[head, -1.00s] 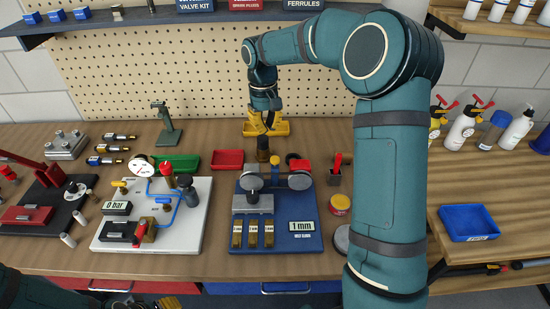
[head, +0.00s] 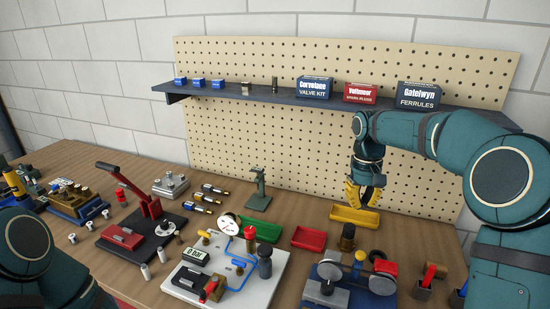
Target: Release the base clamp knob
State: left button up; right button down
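No single knob stands out as the base clamp knob, so I cannot tell which it is. A blue fixture (head: 350,301) at bottom right has grey round discs (head: 384,266) and is cut off by the frame's edge. A white board (head: 262,290) carries a gauge, blue tubing and a red-topped knob (head: 250,233). A black base (head: 118,247) carries a red lever (head: 130,187). My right gripper (head: 364,194), with yellow fingers, hangs above the yellow tray, away from these fixtures; its opening is unclear. My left arm shows at lower left; its gripper is out of view.
Green (head: 259,231), red (head: 308,238) and yellow (head: 354,216) trays line the table's back. A grey stand (head: 258,188) and brass-ended parts (head: 203,198) stand nearby. A shelf (head: 270,98) with boxes crosses the pegboard. Another blue fixture (head: 75,204) is at left.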

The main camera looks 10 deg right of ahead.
aim_at(328, 288)
jog(key=k, duration=1)
